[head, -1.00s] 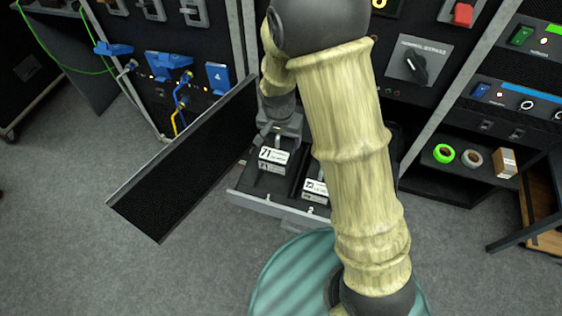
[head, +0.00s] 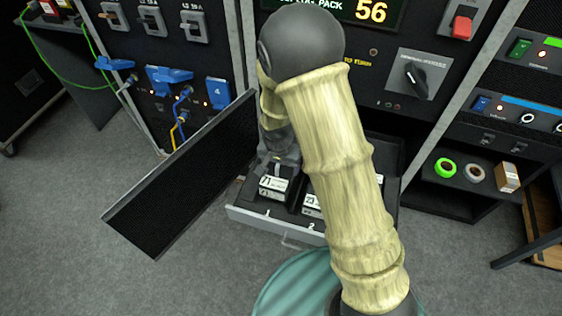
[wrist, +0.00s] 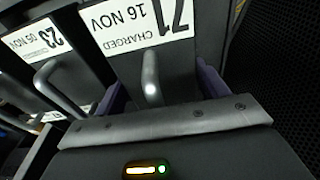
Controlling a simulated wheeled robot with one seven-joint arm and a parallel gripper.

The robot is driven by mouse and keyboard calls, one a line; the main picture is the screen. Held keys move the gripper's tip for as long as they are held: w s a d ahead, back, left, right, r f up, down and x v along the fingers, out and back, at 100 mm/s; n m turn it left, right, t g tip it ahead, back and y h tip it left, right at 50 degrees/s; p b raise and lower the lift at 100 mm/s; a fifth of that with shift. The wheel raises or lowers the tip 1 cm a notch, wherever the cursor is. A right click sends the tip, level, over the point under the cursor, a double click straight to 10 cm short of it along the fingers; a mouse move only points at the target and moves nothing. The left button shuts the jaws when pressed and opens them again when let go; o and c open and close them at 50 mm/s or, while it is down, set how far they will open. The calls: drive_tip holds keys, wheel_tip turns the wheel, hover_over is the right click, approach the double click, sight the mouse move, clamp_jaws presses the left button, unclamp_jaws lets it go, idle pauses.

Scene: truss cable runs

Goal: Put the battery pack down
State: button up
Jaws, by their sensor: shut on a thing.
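The battery pack (head: 273,184) is dark with a white label. In the wrist view, the pack (wrist: 140,30) reads 71, charged 16 NOV, upside down. My gripper (head: 278,163) is above the pack at the left side of the open drawer (head: 262,228), by the mark 1. In the wrist view, my gripper (wrist: 160,92) has its purple fingers either side of the pack's grey handle (wrist: 151,80), shut on the pack. The pack's lower part is hidden; I cannot tell whether it rests on the drawer floor.
A second pack (head: 311,203) sits beside it by mark 2, partly behind my arm; in the wrist view this pack (wrist: 60,65) reads 23, 05 NOV. A dark open door panel (head: 185,175) stands close on the left. A shelf with tape rolls (head: 446,168) is at right.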

sight(281, 172)
drive_tip(key=shift+r, duration=0.1)
drive_tip(key=shift+f+b, duration=0.45)
drive_tip(key=shift+f, duration=1.4)
drive_tip(key=shift+f, duration=0.2)
drive_tip(key=o, duration=1.8)
drive_tip(key=r+p, duration=0.1)
drive_tip(key=r, duration=0.3)
drive_tip(key=s+r, duration=0.1)
drive_tip(key=r, duration=0.3)
drive_tip(key=r+p, duration=0.1)
drive_tip(key=r, duration=0.3)
drive_tip(key=shift+s+a+r+p, duration=0.1)
drive_tip(key=shift+s+a+p, duration=0.2)
drive_tip(key=shift+s+p, duration=0.05)
